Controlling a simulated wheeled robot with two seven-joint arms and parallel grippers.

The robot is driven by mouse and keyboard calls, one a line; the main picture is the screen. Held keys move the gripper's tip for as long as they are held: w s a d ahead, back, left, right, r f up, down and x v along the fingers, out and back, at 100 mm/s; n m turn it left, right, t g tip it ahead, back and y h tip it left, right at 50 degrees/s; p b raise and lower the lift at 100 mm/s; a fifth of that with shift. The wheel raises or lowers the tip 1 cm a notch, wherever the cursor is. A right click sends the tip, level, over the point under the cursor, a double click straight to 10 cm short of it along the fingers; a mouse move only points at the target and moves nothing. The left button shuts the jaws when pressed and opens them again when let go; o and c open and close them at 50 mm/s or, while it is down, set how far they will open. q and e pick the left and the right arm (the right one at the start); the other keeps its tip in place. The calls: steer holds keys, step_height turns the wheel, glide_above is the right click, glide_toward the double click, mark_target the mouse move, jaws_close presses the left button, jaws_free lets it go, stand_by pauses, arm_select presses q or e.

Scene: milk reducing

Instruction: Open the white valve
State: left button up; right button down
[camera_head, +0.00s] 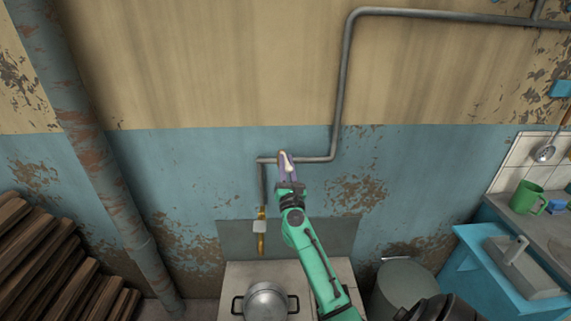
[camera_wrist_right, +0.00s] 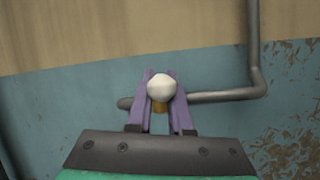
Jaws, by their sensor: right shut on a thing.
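The white valve handle (camera_wrist_right: 161,88) is a pale rounded knob on the grey wall pipe (camera_head: 343,80). My right gripper (camera_head: 287,160) reaches up to the pipe's lower horizontal run and is shut on the valve. In the right wrist view, its two purple fingers (camera_wrist_right: 160,105) press on both sides of the knob. A small brass-coloured part (camera_wrist_right: 159,107) shows just below the knob between the fingers. The head view shows only a little of the valve, as the fingers hide most of it. My left gripper is not in view.
A metal pot (camera_head: 265,300) stands on a pale stove top below. Stacked wood (camera_head: 40,260) is at left, a lidded bin (camera_head: 400,285) and blue sink unit (camera_head: 480,265) at right.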

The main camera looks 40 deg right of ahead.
steer(key=d+n+y+b, duration=0.4)
steer(key=y+b, duration=0.4)
steer(key=y, duration=0.3)
steer(key=d+n+t+y+b, duration=0.1)
steer(key=d+n+y+b, duration=0.3)
steer(key=n+y+b, duration=0.3)
steer(key=shift+r+n+t+y+b, duration=0.4)
steer(key=shift+y+b, duration=0.8)
steer(key=shift+y, duration=0.7)
steer(key=shift+r, duration=0.15)
steer(key=c, duration=0.9)
jaws_free()
steer(key=shift+o, duration=0.3)
steer(key=shift+a, duration=0.15)
steer(key=shift+f, duration=0.25)
